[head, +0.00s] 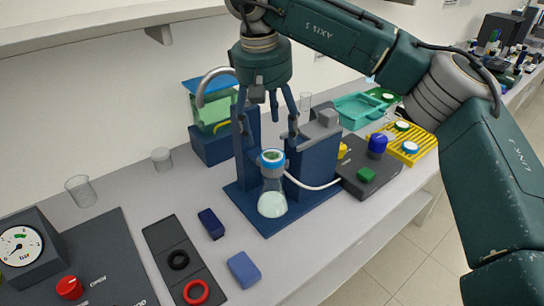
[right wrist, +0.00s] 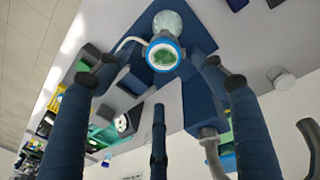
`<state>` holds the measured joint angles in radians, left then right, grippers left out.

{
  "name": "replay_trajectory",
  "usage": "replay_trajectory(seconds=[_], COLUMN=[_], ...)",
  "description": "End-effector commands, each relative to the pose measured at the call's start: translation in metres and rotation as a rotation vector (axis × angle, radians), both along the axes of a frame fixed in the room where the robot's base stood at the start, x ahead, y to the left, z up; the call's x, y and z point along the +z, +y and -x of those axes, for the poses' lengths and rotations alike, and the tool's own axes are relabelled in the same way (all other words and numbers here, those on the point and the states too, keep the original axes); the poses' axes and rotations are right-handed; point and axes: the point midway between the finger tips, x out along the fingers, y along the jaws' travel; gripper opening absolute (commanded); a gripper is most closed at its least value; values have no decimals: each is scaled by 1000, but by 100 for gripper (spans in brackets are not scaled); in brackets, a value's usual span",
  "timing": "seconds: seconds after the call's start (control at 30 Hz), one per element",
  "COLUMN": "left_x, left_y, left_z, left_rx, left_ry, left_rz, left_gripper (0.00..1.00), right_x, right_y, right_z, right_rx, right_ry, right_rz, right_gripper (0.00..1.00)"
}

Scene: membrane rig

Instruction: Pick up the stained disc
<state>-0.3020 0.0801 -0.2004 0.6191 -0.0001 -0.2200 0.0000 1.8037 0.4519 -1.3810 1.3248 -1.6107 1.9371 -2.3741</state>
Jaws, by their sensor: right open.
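The stained disc (head: 272,156), pale with a green stain, lies in the blue-rimmed top of a glass flask (head: 272,198). The flask stands upright on the dark blue rig (head: 312,185) and holds pale liquid. In the right wrist view the stained disc (right wrist: 162,57) shows from above, ringed by the blue rim. My right gripper (head: 268,130) is open and empty, fingers pointing down, above the flask top and apart from the disc. Its fingers also show in the right wrist view (right wrist: 160,85), spread on both sides of the disc. My left gripper is not in view.
A grey clamp-like part (head: 318,125) rises on the rig close to the right finger. A dark box with coloured knobs (head: 362,182), a yellow rack (head: 420,140) and a teal tray (head: 355,108) stand to the right. A gauge box (head: 35,245) is front left.

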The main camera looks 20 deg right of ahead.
Motion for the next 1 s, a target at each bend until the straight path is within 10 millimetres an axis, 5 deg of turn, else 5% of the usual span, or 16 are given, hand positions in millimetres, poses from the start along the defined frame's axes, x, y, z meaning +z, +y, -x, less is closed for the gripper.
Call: replay_trajectory(seconds=[0.5, 0.8, 1.0], left_x=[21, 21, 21], left_y=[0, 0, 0], left_z=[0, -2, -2], left_rx=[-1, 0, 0], left_ry=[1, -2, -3], left_rz=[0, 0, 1], left_gripper=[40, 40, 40], right_x=[-58, -66, -66], right_y=[-1, -1, -1], right_z=[-4, -5, -5], right_rx=[0, 0, 1], right_ry=[2, -1, -1], right_rz=[-3, -3, -3], right_gripper=[69, 69, 33])
